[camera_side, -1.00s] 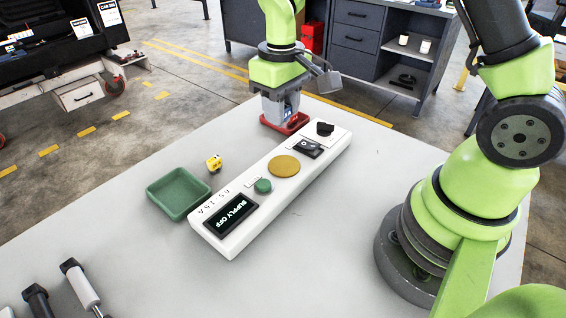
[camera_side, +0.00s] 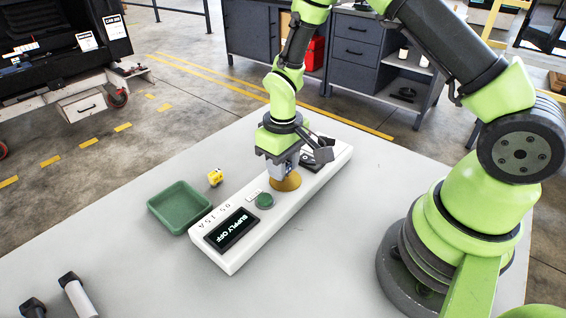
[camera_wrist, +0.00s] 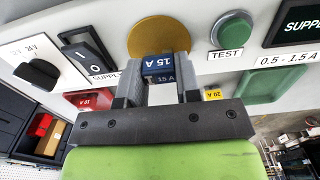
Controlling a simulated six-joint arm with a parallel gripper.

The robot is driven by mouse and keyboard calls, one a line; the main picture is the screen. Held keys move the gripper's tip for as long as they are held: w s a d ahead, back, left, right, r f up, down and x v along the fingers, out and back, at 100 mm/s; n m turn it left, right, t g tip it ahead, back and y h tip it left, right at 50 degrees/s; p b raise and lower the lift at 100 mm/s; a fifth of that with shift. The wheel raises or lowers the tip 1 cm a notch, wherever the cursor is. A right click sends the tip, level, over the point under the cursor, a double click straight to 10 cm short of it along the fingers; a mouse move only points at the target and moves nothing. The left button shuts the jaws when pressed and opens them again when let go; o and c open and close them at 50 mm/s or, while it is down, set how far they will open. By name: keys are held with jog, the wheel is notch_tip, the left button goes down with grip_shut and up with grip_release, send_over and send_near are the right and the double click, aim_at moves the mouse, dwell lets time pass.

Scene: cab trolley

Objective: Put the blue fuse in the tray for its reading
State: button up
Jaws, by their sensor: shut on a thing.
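The blue fuse (camera_wrist: 160,66), marked 15 A, is between the fingertips of my gripper (camera_wrist: 161,92) in the wrist view. My gripper is shut on it. In the side view my gripper (camera_side: 288,168) points down over the gold disc (camera_side: 286,183) on the white test panel (camera_side: 228,255). I cannot tell whether the fuse touches the disc, which also shows in the wrist view (camera_wrist: 157,38). The green tray (camera_side: 180,207) lies left of the panel. The panel's screen (camera_side: 232,229) reads SUPPLY OFF. A red piece (camera_wrist: 90,100) marked 10 A shows in the wrist view.
A green TEST button (camera_side: 264,201) is beside the disc. A black rocker switch (camera_wrist: 86,55) and dark knob (camera_wrist: 36,73) are farther along.

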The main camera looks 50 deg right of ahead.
jog(key=shift+f, duration=0.2)
jog(key=o, duration=1)
jog(key=shift+c, duration=0.2)
